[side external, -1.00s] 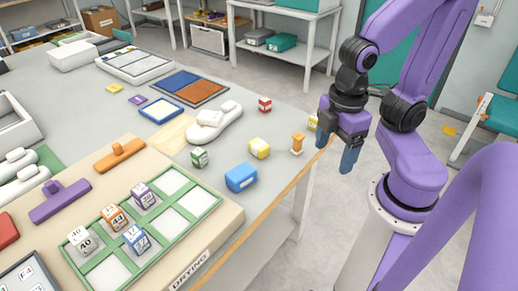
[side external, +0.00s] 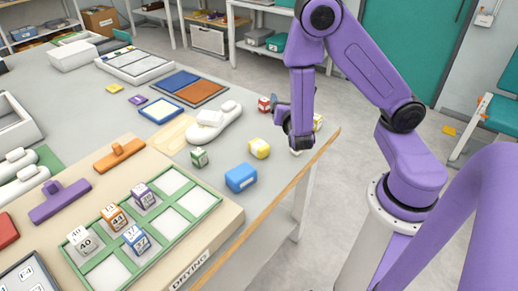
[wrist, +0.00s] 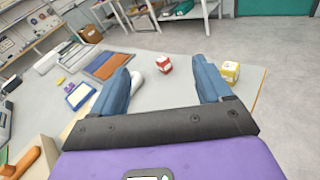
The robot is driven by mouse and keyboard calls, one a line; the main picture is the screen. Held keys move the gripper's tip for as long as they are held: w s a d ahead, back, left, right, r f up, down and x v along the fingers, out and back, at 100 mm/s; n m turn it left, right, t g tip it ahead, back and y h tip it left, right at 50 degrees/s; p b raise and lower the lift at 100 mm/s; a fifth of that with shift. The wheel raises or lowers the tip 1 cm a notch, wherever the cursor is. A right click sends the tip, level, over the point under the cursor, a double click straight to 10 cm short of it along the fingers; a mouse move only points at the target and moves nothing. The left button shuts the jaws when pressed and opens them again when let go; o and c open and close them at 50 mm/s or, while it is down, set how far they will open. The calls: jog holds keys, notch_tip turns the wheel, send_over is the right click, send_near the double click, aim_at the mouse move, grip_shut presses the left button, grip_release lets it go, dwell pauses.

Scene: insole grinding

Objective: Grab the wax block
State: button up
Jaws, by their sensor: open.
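No block in view is clearly marked as the wax block; I cannot tell which it is. A blue block (side external: 241,178), a yellow block (side external: 259,148), a green-and-white cube (side external: 199,158) and a red-and-white cube (side external: 264,104) sit on the table. Another yellow-and-white cube (side external: 318,122) is near the right edge, partly hidden by my arm. My gripper (side external: 284,114) is over the right part of the table, open and empty. In the wrist view the red cube (wrist: 165,65) shows between the blue fingers, and the yellow-and-white cube (wrist: 230,71) is right of them.
A white shoe form (side external: 213,125) lies behind the green cube. An orange object is mostly hidden by my gripper. The drying rack (side external: 215,203) with several numbered cubes stands at the front. The table's wooden edge (side external: 270,208) runs along the right.

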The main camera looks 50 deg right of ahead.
notch_tip(320, 180, down, 7)
jog(key=w+a+n+t+y, duration=0.1)
jog(key=w+n+t+y, duration=0.2)
jog(key=n+y, duration=0.65)
send_near(263, 147)
jog(key=x, duration=0.4)
jog(key=shift+w+d, duration=0.1)
jog(key=shift+d, duration=0.15)
jog(key=shift+w+f+g+y, duration=0.15)
jog(key=shift+f+g+y, duration=0.05)
jog(key=shift+g+y, duration=0.1)
jog(key=shift+x, duration=3.5)
jog(key=c, duration=1.1)
jog(key=shift+r, duration=0.25)
